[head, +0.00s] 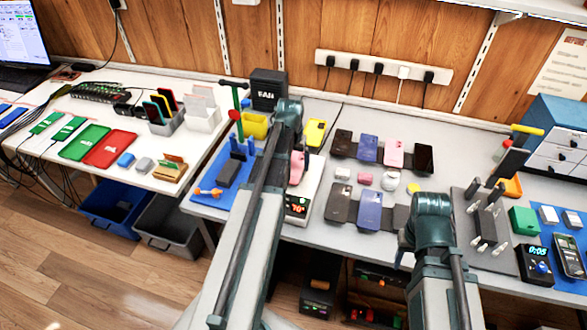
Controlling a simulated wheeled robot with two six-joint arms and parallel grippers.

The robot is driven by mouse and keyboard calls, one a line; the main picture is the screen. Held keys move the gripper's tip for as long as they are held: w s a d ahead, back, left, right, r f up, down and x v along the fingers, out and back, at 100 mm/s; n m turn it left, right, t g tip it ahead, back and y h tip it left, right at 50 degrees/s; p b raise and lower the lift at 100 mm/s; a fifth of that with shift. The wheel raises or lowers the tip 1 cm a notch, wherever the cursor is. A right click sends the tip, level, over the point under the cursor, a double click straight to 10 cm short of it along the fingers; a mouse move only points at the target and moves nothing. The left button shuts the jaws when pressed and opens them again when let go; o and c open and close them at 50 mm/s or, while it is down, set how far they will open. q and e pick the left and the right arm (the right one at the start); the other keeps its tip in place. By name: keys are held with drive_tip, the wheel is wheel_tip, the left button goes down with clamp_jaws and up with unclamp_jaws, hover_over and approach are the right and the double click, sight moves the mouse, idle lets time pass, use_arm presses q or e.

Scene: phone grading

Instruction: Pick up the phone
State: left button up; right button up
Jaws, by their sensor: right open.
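Several phones lie on the grey bench. The back row on a dark mat has a dark brown phone (343,143), a blue phone (367,148), a pink phone (393,152) and a black phone (424,159). The front row shows a dark phone (341,201) and a blue phone (369,210). A yellow phone (315,132) is further back. A pink phone (297,167) is by the heating plate (297,207), partly behind my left arm. My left gripper (292,152) is near it, its jaws mostly hidden. My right gripper (403,252) is open near the bench's front edge, mostly hidden by its arm.
Small white and pink items (365,179) lie between the phone rows. A grey fixture with posts (485,222) and a timer (537,262) stand at right. A blue drawer cabinet (553,135) is at back right. A white table (60,165) holds trays at left.

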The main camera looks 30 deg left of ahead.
use_arm(q)
drive_tip(key=c, duration=1.1)
